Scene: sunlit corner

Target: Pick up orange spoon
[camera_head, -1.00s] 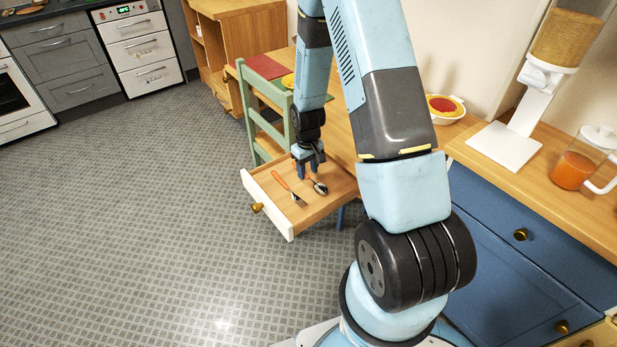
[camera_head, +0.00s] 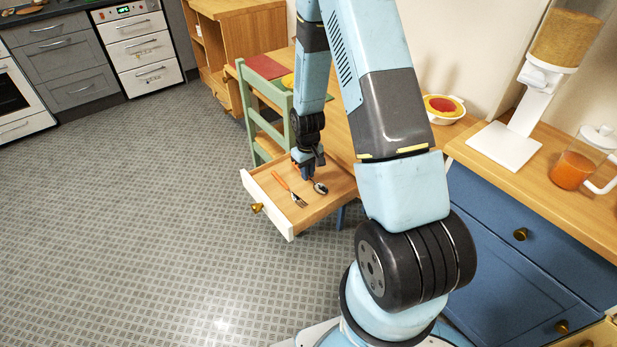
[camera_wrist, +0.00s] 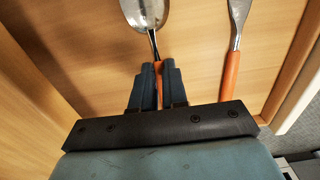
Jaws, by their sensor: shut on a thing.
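The orange spoon (camera_wrist: 146,14) lies in the open wooden drawer (camera_head: 315,207). In the wrist view its metal bowl is at the top and its orange handle runs down between my fingers. My gripper (camera_wrist: 159,72) is shut on the upper part of that handle, near the metal neck. The rest of the handle is hidden by the gripper. In the head view the spoon's bowl (camera_head: 320,188) shows just beside my gripper (camera_head: 308,176), which is down inside the drawer.
A fork with an orange handle (camera_wrist: 231,75) lies to the right of the spoon in the wrist view, apart from my fingers. A green chair (camera_head: 250,105) stands behind the drawer.

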